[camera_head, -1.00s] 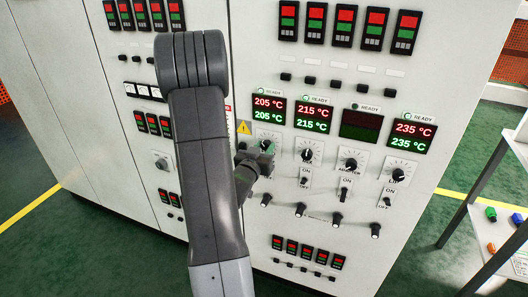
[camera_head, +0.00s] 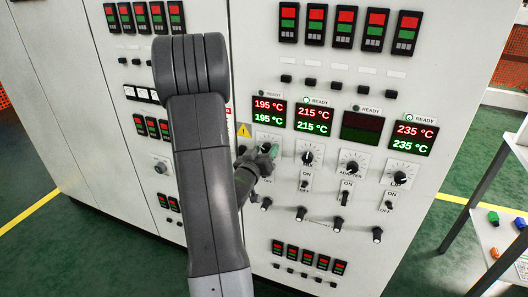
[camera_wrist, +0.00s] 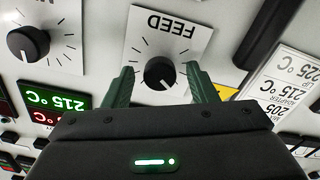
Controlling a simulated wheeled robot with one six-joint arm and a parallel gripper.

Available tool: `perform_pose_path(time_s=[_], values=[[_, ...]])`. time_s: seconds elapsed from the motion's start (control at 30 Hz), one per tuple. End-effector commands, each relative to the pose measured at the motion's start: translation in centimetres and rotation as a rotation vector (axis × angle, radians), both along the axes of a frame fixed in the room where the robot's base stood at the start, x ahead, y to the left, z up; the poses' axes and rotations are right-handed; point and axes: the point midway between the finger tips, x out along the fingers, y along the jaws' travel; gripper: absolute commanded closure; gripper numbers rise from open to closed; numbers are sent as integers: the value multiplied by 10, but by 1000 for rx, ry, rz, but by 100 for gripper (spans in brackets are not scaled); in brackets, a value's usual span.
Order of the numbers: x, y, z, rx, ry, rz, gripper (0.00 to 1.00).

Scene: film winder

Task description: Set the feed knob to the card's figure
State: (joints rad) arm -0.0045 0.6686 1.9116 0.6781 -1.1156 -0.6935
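The black FEED knob (camera_wrist: 159,72) sits on a white dial plate (camera_wrist: 190,25), seen upside down in the wrist view. My gripper (camera_wrist: 159,69) is open, its green fingers on either side of the knob with visible gaps. In the head view my gripper (camera_head: 270,151) is at the leftmost knob and hides it. The display above it (camera_head: 268,110) reads 195 °C in red and green, and its READY lamp is unlit. A white card (camera_wrist: 290,88) at the right of the wrist view is partly cut off. It shows 225 °C and 205 upside down; which is for FEED I cannot tell.
Other knobs (camera_head: 308,157) with displays (camera_head: 313,120) reading 215 °C and 235 °C lie to the right. The third display (camera_head: 361,126) is dark. Switches (camera_head: 305,184) sit below the knobs. A shelf (camera_head: 490,225) stands at the far right.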

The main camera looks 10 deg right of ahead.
Motion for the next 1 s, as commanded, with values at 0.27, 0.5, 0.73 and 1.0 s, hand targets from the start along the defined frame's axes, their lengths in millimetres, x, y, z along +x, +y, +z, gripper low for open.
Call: perform_pose_path(time_s=[0.27,0.5,0.73,1.0], values=[[-7,6,-1,0,0,2,48],[-48,34,-2,0,1,5,48],[-89,62,-1,0,1,5,48],[-112,76,-1,1,0,1,48]])
